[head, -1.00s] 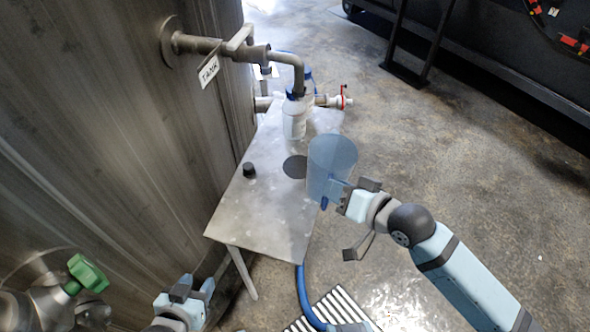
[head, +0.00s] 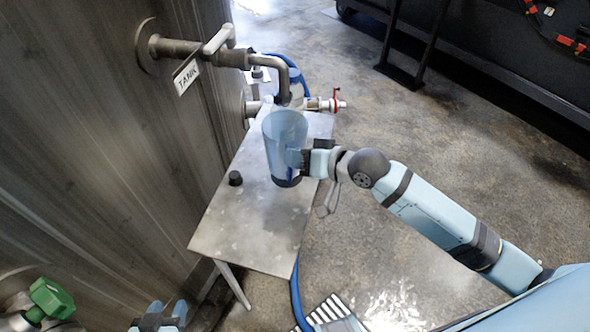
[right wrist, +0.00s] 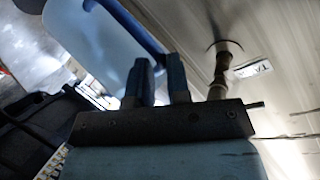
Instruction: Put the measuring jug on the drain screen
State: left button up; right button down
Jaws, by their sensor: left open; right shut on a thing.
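The measuring jug (head: 283,138) is a clear bluish cup, roughly upright over the metal table. My right gripper (head: 303,159) is shut on its handle from the right. In the right wrist view the jug (right wrist: 95,50) and its blue handle (right wrist: 135,25) show at the fingers (right wrist: 160,85). A dark round disc in the table top, apparently the drain screen (head: 287,182), shows at the jug's lower edge, mostly hidden by it. I cannot tell whether the jug touches it. My left gripper (head: 160,316) is open and empty at the bottom, left of the table.
A bent tank spout (head: 287,78) reaches over the table just behind the jug. A valve with a red handle (head: 336,100) stands at the back right. A blue hose (head: 296,295) and slatted floor grate (head: 328,309) lie below.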

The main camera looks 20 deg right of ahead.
jog(key=shift+f+b, duration=0.4)
jog(key=shift+f, duration=1.6)
jog(key=c, duration=1.1)
grip_release()
jog(key=p+v, duration=0.1)
jog(key=v, duration=1.1)
jog(key=s+a+f+h, duration=0.1)
jog(key=s+f+h, duration=0.1)
jog(key=f, duration=0.3)
jog(key=s+a+f+n+h, duration=0.1)
jog(key=s+a+f, duration=0.1)
jog(key=s+f, duration=0.2)
jog(key=s+a+f+n+h, duration=0.1)
jog(key=s+a+f+h, duration=0.1)
jog(key=f, duration=0.4)
jog(key=shift+s+a+f+t+h, duration=0.1)
jog(key=shift+s+f+t+h, duration=0.1)
jog(key=shift+s, duration=0.25)
jog(key=shift+s+a+f+t+h, duration=0.1)
jog(key=shift+s+a+f, duration=0.1)
jog(key=shift+s, duration=0.25)
